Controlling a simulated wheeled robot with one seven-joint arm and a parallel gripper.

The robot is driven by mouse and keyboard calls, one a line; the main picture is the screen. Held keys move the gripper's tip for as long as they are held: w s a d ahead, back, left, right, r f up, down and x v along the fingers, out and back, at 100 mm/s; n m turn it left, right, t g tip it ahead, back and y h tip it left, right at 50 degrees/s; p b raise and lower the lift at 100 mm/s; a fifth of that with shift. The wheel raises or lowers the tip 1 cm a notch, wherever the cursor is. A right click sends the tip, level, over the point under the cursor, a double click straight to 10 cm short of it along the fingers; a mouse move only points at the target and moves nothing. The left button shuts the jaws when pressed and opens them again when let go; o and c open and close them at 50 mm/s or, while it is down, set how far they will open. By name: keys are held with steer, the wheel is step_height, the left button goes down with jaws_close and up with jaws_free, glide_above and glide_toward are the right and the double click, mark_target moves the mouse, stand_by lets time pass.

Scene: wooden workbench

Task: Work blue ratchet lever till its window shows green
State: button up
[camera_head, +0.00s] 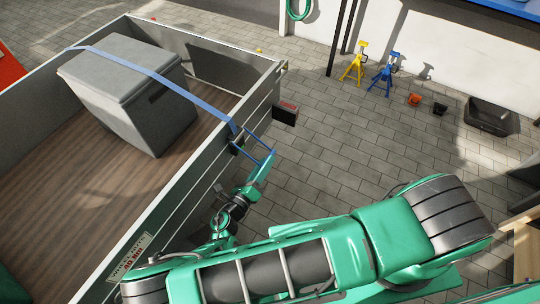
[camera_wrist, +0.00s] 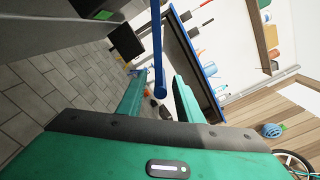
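The blue ratchet lever (camera_head: 258,155) stands out from the ratchet (camera_head: 237,143) on the trailer's side wall, at the end of the blue strap. In the wrist view the lever shows as a blue bar (camera_wrist: 157,45) coming down from the top. Its end lies between the green fingers of my gripper (camera_wrist: 160,98). The fingers are apart, with visible gaps on both sides of the bar. In the head view my gripper (camera_head: 264,166) is at the lever's outer end.
The trailer (camera_head: 205,125) carries a grey box (camera_head: 130,90) under the blue strap (camera_head: 150,72). A dark lamp box (camera_head: 285,116) juts from the trailer's corner near my gripper. Yellow (camera_head: 354,68) and blue (camera_head: 384,75) stands are by the wall.

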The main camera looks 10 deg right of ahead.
steer(key=v, duration=0.5)
stand_by(0.8)
